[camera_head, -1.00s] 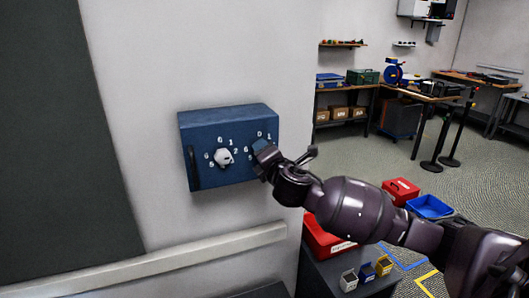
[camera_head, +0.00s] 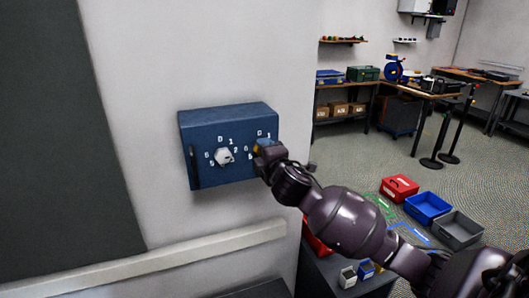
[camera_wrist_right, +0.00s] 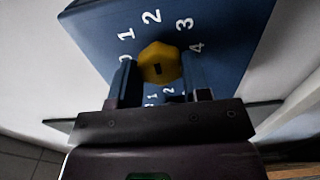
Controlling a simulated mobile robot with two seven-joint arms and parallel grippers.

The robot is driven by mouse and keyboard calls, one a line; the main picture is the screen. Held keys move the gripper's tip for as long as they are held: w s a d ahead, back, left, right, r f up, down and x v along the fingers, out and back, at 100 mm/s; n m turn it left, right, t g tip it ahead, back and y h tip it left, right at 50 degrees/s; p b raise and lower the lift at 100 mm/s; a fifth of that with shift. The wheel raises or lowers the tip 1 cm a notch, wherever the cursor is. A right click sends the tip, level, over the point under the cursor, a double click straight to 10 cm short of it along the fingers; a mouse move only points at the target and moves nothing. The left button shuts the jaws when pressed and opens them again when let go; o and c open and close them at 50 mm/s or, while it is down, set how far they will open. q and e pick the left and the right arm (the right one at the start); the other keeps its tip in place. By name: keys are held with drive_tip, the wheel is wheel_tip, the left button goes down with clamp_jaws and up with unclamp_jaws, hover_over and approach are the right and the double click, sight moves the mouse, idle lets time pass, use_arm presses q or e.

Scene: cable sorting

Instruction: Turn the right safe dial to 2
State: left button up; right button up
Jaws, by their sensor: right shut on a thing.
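A blue safe box (camera_head: 228,118) is on the pale wall, with two numbered dials on its front. The left dial (camera_head: 223,157) is white and knob-shaped. The right dial is yellow; in the head view only a bit of it shows behind my right gripper (camera_head: 264,153). In the right wrist view the yellow right dial (camera_wrist_right: 160,52) sits between the two fingers of my right gripper (camera_wrist_right: 160,80), which is shut on it. White numbers 0 to 4 show around it. A dark mark is on its face; I cannot tell which number it points to. My left gripper is not in view.
A pale rail (camera_head: 150,268) runs along the wall below the safe. To the right, red (camera_head: 399,187), blue (camera_head: 427,206) and grey (camera_head: 458,229) bins stand below my arm's level. Desks stand farther back.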

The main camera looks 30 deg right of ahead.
drive_tip(key=o, duration=0.9)
drive_tip(key=b+v, duration=0.1)
drive_tip(key=v, duration=1)
drive_tip(key=shift+w, duration=0.1)
